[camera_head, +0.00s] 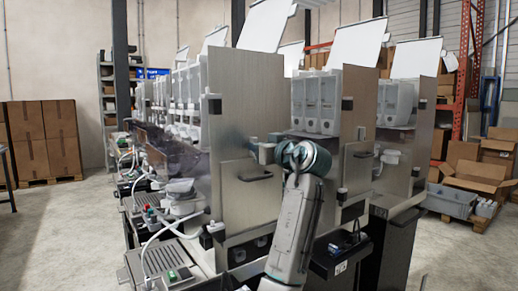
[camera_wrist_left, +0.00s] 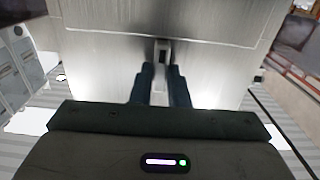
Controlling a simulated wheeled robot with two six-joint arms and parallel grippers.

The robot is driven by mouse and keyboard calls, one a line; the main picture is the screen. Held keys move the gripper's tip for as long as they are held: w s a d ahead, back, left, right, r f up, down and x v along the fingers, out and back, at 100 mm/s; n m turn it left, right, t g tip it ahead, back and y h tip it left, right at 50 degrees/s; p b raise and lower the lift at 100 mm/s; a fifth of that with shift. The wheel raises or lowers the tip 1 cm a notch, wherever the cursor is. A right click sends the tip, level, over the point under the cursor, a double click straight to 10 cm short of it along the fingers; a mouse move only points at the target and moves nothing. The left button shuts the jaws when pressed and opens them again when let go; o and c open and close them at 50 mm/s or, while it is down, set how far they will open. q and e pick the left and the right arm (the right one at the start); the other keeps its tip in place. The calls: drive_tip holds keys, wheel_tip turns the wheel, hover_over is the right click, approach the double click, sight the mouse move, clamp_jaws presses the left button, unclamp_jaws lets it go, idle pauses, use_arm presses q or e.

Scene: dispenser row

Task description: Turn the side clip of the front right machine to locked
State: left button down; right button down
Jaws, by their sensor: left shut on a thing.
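The nearest machine shows a tall brushed-metal side panel (camera_head: 240,100) in the head view. My left gripper (camera_head: 264,153) is up against this panel, below its middle. In the left wrist view my left gripper (camera_wrist_left: 162,80) has its two dark fingers close together, pointing at the metal panel (camera_wrist_left: 110,58). A small light clip with a dark slot (camera_wrist_left: 162,52) sits between the fingertips, and they are shut on it. In the head view the clip is hidden by my gripper and wrist, and I cannot tell its turn angle. My right gripper is not in view.
A dark handle (camera_head: 256,177) is on the panel just below my gripper. A dark latch (camera_head: 214,107) is at the panel's upper left edge. More dispensers (camera_head: 318,103) stand behind and to the right. Open cardboard boxes (camera_head: 478,178) lie far right. The floor at left is clear.

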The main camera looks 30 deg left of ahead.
use_arm(q)
drive_tip(key=c, duration=1.4)
unclamp_jaws()
drive_tip(key=shift+d, duration=0.1)
